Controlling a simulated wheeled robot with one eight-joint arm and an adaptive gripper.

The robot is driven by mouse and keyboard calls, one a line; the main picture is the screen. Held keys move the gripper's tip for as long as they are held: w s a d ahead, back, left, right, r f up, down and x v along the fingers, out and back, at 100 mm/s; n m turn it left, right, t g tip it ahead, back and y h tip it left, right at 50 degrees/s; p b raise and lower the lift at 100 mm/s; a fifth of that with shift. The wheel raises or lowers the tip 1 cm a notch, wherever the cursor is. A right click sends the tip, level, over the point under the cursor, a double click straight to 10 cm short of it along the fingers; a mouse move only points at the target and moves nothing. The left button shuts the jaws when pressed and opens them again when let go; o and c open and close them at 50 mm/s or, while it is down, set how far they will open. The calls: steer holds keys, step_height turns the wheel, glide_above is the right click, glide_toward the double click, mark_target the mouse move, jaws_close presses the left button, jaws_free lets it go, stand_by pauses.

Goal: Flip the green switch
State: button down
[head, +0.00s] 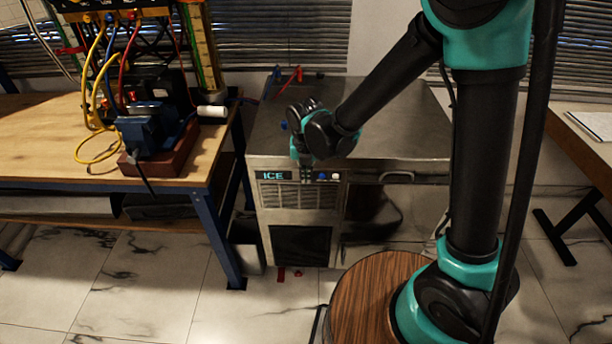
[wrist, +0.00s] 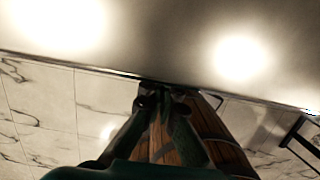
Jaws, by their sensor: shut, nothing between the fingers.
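The steel ice machine (head: 400,140) has a front panel with an ICE label (head: 272,175). A blue switch (head: 322,176) and a white switch (head: 336,176) show on that panel. I cannot make out a green switch; my gripper covers the panel just left of the blue one. My gripper (head: 306,174) points down at the machine's upper front edge, shut and empty. In the wrist view its fingertips (wrist: 162,97) are close together at the steel edge (wrist: 100,68). I cannot tell whether they touch the panel.
A wooden workbench (head: 60,150) with a blue vise (head: 145,130) and cables stands at the left. Red and blue clips (head: 298,74) lie at the back of the machine top. Another table (head: 590,150) is at the right. Marble floor (head: 170,270) is open in front.

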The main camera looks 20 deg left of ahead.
steer(key=shift+f+t+y, duration=0.25)
steer(key=shift+t+y, duration=0.05)
steer(key=shift+t, duration=0.7)
